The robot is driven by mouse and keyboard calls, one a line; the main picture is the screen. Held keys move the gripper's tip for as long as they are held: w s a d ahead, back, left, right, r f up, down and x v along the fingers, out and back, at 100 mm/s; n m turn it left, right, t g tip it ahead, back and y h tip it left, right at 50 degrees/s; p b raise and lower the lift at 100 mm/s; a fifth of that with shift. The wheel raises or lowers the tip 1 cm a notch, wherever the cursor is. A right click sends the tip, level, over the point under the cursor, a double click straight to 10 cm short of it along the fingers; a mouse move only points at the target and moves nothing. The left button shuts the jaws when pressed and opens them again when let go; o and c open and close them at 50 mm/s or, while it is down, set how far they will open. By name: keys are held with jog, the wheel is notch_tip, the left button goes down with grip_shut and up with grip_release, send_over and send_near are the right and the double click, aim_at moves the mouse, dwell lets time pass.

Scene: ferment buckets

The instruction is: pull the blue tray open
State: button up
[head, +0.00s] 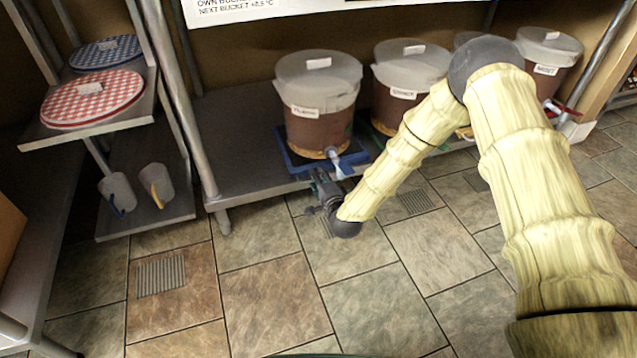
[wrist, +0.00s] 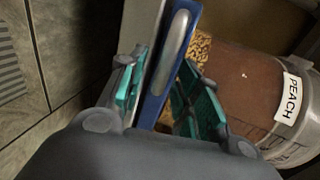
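The blue tray (head: 292,163) lies on the low grey shelf under the leftmost bucket (head: 316,103). In the wrist view its long blue front (wrist: 154,100) carries a silver, rounded bar handle (wrist: 174,45). My gripper (head: 322,182) is at the tray's front, low by the shelf edge. In the wrist view my gripper (wrist: 162,78) has its two teal-padded fingers apart, one on each side of the blue front and handle. A gap shows beside the fingers; I cannot tell whether either one touches the tray.
The bucket in the tray is labelled PEACH in the wrist view and has a tap (head: 335,158). More buckets (head: 410,80) stand to its right. A metal post (head: 180,100) and a rack with checked cloth lids (head: 92,99) and jugs (head: 157,184) are left. Tiled floor (head: 330,260) is clear in front.

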jog(key=shift+w+a, duration=0.1)
jog(key=shift+w, duration=0.1)
grip_shut()
jog(key=shift+s+f, duration=0.1)
